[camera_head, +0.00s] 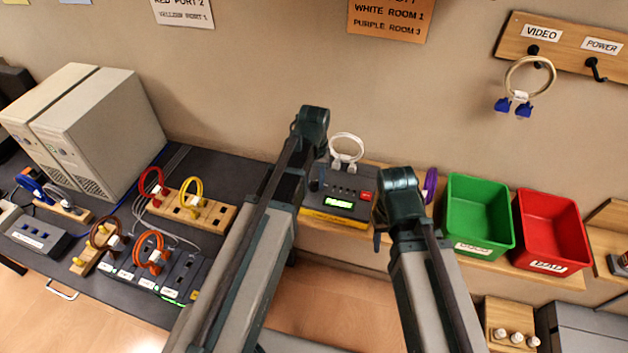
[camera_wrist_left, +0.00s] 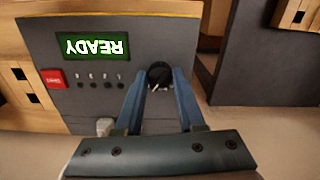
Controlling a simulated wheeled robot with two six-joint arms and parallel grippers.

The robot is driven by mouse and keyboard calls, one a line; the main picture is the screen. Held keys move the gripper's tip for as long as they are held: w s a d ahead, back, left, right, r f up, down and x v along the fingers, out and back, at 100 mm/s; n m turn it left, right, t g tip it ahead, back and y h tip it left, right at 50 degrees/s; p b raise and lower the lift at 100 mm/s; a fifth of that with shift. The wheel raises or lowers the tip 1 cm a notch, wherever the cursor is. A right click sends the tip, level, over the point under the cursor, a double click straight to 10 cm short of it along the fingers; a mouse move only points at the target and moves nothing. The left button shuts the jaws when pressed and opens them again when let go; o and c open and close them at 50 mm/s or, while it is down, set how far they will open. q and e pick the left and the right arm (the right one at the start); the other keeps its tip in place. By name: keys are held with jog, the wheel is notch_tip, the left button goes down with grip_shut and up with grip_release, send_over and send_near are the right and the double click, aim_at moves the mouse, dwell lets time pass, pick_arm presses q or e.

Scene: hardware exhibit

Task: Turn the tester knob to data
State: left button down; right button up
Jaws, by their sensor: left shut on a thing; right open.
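The tester (camera_head: 355,208) is a grey box with a yellow front edge, a lit green display and a red button, on the wooden shelf. In the left wrist view the tester (camera_wrist_left: 50,25) shows upside down, its display (camera_wrist_left: 95,46) reading READY. The round black knob (camera_wrist_left: 159,74) sits on its panel, with a small white mark near its lower edge. My left gripper (camera_wrist_left: 159,78) is shut on the knob, a blue finger on each side. In the head view my left gripper (camera_head: 317,180) reaches the tester's left side. My right gripper (camera_head: 379,240) is open and empty, beside the tester's right side.
A white cable loop (camera_head: 347,148) stands behind the tester. A purple cable (camera_head: 430,186) is to its right, then a green bin (camera_head: 479,243) and a red bin (camera_head: 549,266). Several red, yellow, brown and orange cables sit in holders on the dark table (camera_head: 225,170) at left.

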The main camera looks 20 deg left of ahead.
aim_at(314, 182)
pick_arm(q)
jog(key=shift+m, duration=1.6)
jog(key=c, duration=0.5)
grip_release()
jog(key=shift+r, duration=0.1)
notch_tip(314, 182, up, 14)
jog(key=p, duration=1.3)
jog(key=shift+f+p, duration=0.2)
jog(key=shift+p, duration=0.2)
